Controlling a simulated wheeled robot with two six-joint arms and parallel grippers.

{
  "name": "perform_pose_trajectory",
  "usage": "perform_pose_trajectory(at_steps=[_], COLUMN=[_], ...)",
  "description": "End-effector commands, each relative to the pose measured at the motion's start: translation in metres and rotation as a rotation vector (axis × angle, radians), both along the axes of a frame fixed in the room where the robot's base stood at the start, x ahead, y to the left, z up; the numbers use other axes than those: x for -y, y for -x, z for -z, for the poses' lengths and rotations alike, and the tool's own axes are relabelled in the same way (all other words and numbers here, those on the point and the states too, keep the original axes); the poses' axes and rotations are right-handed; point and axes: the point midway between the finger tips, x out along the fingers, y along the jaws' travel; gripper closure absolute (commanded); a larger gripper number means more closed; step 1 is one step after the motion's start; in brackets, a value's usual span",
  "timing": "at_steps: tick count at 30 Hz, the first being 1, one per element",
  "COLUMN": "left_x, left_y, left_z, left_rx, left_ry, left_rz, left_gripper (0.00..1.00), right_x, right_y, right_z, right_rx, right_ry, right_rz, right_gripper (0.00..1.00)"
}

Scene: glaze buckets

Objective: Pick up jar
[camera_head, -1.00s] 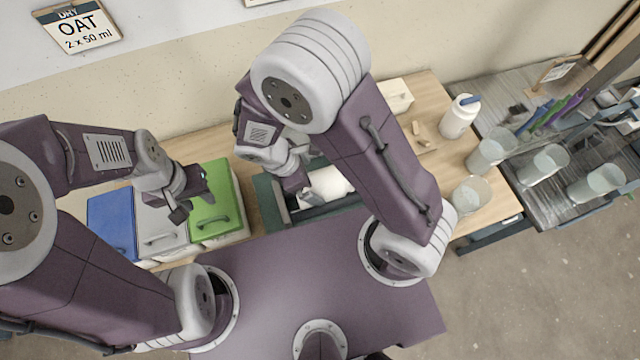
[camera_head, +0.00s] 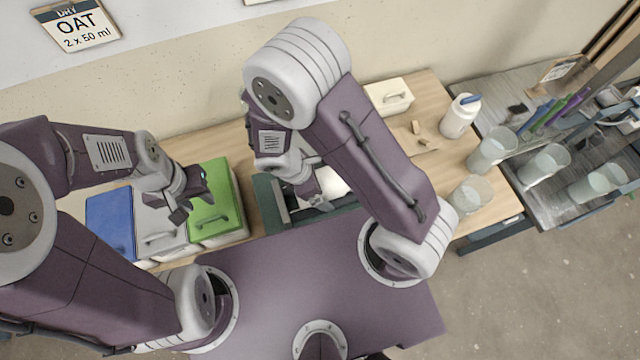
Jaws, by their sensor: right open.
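A white rounded object (camera_head: 331,182), perhaps a jar, lies in a dark green tray (camera_head: 268,205) at the middle of the table. It is partly hidden by my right arm and gripper. My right gripper (camera_head: 318,198) is open just over the tray, close to the white object; I cannot tell if it touches it. A white jar (camera_head: 459,117) with a blue piece at its top stands upright at the back right, away from both grippers. My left gripper (camera_head: 192,207) looks open and empty above the lidded boxes on the left.
Boxes with blue (camera_head: 110,222), grey (camera_head: 158,232) and green (camera_head: 216,212) lids stand at the left. A cream lidded box (camera_head: 389,97) and a wooden board (camera_head: 418,138) lie behind my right arm. Translucent cups (camera_head: 470,194) stand at the right, some on a grey rack.

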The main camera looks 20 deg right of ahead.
Motion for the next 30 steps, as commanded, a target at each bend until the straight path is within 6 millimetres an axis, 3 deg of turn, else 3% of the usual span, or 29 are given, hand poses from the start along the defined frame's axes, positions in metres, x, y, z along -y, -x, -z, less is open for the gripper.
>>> perform_pose_trajectory(at_steps=[10, 11, 19, 30], left_x=[0.000, 0.000, 0.000, 0.000], left_y=[0.000, 0.000, 0.000, 0.000], left_z=[0.001, 0.001, 0.001, -0.005], left_rx=[0.000, 0.000, 0.000, 0.000], left_ry=[0.000, 0.000, 0.000, 0.000], left_rz=[0.000, 0.000, 0.000, 0.000], left_gripper=[0.64, 0.64, 0.64, 0.64], right_x=[0.000, 0.000, 0.000, 0.000], right_y=[0.000, 0.000, 0.000, 0.000], right_z=[0.002, 0.002, 0.002, -0.009], right_rx=[0.000, 0.000, 0.000, 0.002], right_ry=[0.000, 0.000, 0.000, 0.000], right_rz=[0.000, 0.000, 0.000, 0.000], right_gripper=[0.00, 0.06, 0.81, 0.83])
